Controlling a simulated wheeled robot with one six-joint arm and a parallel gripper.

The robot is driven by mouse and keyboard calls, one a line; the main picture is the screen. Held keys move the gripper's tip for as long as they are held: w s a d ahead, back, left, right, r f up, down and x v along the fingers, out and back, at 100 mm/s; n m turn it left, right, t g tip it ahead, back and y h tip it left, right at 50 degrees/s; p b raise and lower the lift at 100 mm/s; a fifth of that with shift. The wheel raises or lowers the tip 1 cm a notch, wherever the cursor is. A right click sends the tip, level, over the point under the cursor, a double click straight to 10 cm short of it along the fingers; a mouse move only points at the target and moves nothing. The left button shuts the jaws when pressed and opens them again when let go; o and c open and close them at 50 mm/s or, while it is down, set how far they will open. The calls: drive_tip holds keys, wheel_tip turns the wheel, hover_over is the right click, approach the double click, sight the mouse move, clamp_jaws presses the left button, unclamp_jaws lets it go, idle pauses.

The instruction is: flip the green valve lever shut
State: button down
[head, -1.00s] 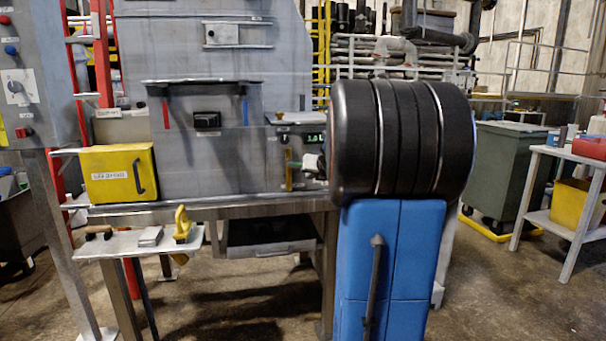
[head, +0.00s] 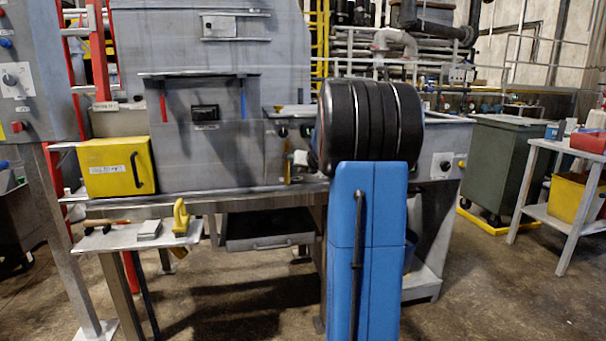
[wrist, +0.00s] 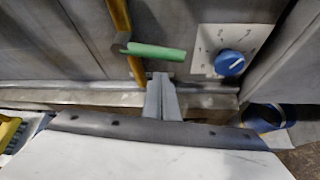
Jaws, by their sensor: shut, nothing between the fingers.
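In the wrist view the green valve lever (wrist: 157,52) sticks out to the right from a yellow pipe (wrist: 120,14), lying crosswise to it. My gripper (wrist: 161,77) is shut and empty. Its fingertips are just below the lever in the picture, near its middle; whether they touch it I cannot tell. In the head view the yellow pipe (head: 287,168) shows on the machine front, left of my arm. The green lever is not discernible there, and my arm hides part of that area.
A blue knob (wrist: 229,63) on a white plate is right of the lever. A metal ledge (wrist: 70,97) runs below it. In the head view a yellow box (head: 112,170) and a small shelf (head: 125,240) with tools stand at the left. A green bin (head: 500,165) stands at the right.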

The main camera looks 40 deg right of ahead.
drive_tip(key=shift+d+r, duration=0.15)
drive_tip(key=shift+r, duration=0.4)
drive_tip(key=shift+d+r, duration=0.15)
drive_tip(key=shift+r, duration=0.35)
drive_tip(key=shift+d+r, duration=0.15)
drive_tip(key=shift+r, duration=0.55)
